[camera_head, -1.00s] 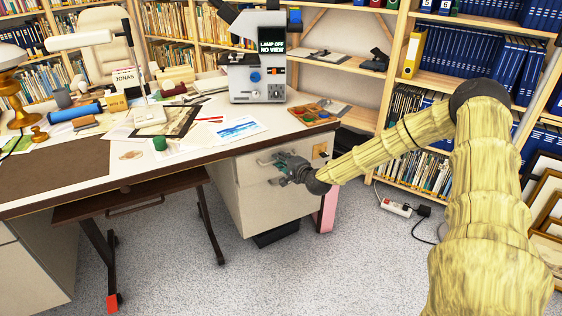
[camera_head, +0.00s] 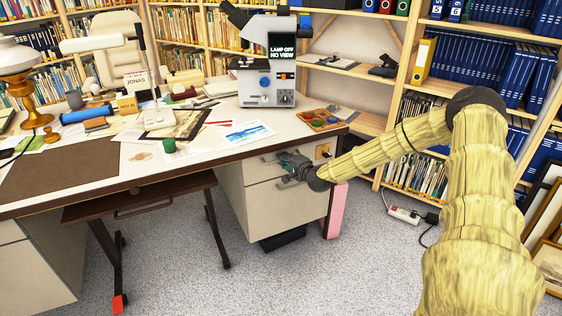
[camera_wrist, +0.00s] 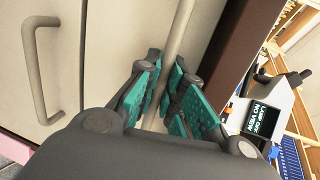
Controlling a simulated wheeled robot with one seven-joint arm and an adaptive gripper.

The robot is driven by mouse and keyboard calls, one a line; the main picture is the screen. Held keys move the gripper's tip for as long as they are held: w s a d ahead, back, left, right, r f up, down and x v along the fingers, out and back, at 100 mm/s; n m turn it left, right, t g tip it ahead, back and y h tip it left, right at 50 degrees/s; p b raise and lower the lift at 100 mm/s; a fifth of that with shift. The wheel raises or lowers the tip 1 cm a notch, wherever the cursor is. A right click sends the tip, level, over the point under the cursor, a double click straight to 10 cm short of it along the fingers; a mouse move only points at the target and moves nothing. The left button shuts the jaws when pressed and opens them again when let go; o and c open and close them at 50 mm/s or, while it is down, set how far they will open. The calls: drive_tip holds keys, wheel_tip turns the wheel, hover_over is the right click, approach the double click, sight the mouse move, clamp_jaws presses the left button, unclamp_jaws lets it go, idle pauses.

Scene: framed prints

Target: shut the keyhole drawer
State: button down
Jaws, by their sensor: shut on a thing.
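The keyhole drawer is the top drawer (camera_head: 262,171) of the desk's right pedestal, with a wooden keyhole plate (camera_head: 322,151) at the right of its pale front. Its front sits close under the desk top; I cannot tell whether a small gap is left. My gripper (camera_head: 292,166) is at the drawer's bar handle (camera_head: 268,159). In the wrist view, the teal pads of my gripper (camera_wrist: 168,95) close around the bar handle (camera_wrist: 180,30) from both sides. The gripper hides part of the handle and drawer front.
A lower drawer (camera_head: 285,207) sits directly below; its handle (camera_wrist: 38,70) shows in the wrist view. The desk top (camera_head: 215,152) overhangs above. A pink panel (camera_head: 336,212) stands by the pedestal. A power strip (camera_head: 403,215) lies on the floor at right.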

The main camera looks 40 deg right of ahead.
drive_tip(key=c, duration=1.8)
unclamp_jaws()
drive_tip(key=shift+w+d, duration=0.1)
drive_tip(key=v, duration=1.1)
drive_tip(key=shift+s+d+r, duration=0.1)
drive_tip(key=shift+s+d, duration=0.05)
drive_tip(key=shift+s, duration=0.1)
drive_tip(key=shift+s, duration=0.25)
drive_tip(key=shift+a, duration=0.2)
